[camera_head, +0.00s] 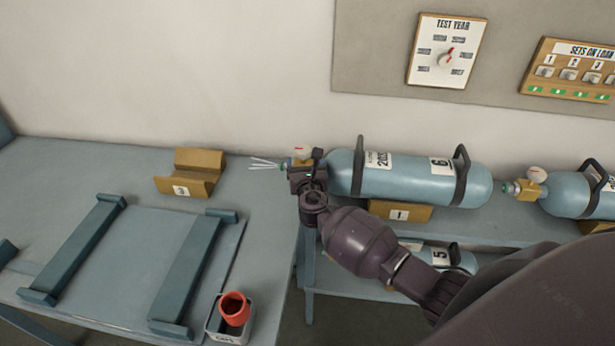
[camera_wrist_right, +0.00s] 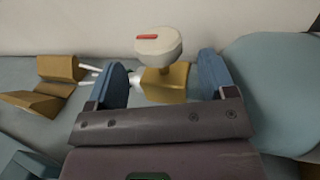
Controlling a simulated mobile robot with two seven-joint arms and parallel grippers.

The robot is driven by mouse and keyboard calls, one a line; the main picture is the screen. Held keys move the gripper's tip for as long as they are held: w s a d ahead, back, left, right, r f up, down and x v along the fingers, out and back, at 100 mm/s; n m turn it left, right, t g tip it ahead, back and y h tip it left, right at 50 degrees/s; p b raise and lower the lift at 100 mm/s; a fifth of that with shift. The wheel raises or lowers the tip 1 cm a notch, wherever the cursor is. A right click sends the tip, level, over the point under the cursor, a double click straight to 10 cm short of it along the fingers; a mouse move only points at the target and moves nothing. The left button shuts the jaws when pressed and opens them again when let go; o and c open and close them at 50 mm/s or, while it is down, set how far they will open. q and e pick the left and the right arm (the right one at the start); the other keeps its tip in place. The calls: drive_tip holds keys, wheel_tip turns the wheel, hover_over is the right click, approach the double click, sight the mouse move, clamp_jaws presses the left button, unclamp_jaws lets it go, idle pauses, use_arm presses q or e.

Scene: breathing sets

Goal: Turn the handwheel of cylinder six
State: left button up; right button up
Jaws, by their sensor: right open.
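Cylinder six (camera_head: 395,180), pale blue with a "6" label and two dark straps, lies on its side on the shelf against the wall. Its valve end points left. Its handwheel (camera_head: 301,152) is cream with a red mark; it shows larger in the right wrist view (camera_wrist_right: 158,49), on top of the brass valve body (camera_wrist_right: 166,84). My right gripper (camera_head: 305,176) is at the valve. In the wrist view its blue fingers (camera_wrist_right: 163,82) stand open on either side of the valve body, below the handwheel; I cannot tell whether they touch it. My left gripper is out of view.
White streaks (camera_head: 264,163) fan out left of the valve. An empty brass-coloured cradle (camera_head: 190,172) and a red cup (camera_head: 234,309) in a box stand on the left bench. Another cylinder (camera_head: 570,193) lies to the right, and cylinder five (camera_head: 462,258) below. A test year dial (camera_head: 447,55) hangs above.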

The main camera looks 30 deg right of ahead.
drive_tip(key=v, duration=0.6)
drive_tip(key=shift+s, duration=0.2)
drive_tip(key=shift+a, duration=0.1)
drive_tip(key=s+a+f+m+g+y+b, duration=0.1)
drive_tip(key=s+a+f+m+y, duration=0.2)
drive_tip(key=m, duration=0.8)
drive_tip(key=s+a+f+m+g+y, duration=0.1)
drive_tip(key=s+a+m+y, duration=0.2)
drive_tip(key=m, duration=0.8)
drive_tip(key=s+d+f+m+g+b, duration=0.1)
drive_tip(key=s+f+m, duration=0.3)
drive_tip(key=s, duration=0.7)
drive_tip(key=s+d+f+m+g, duration=0.2)
drive_tip(key=s+f+m, duration=0.2)
drive_tip(key=s+f, duration=0.3)
drive_tip(key=s, duration=0.3)
drive_tip(key=shift+s+d+m+b, duration=0.35)
drive_tip(key=shift+s+m+b, duration=0.05)
idle(2.4)
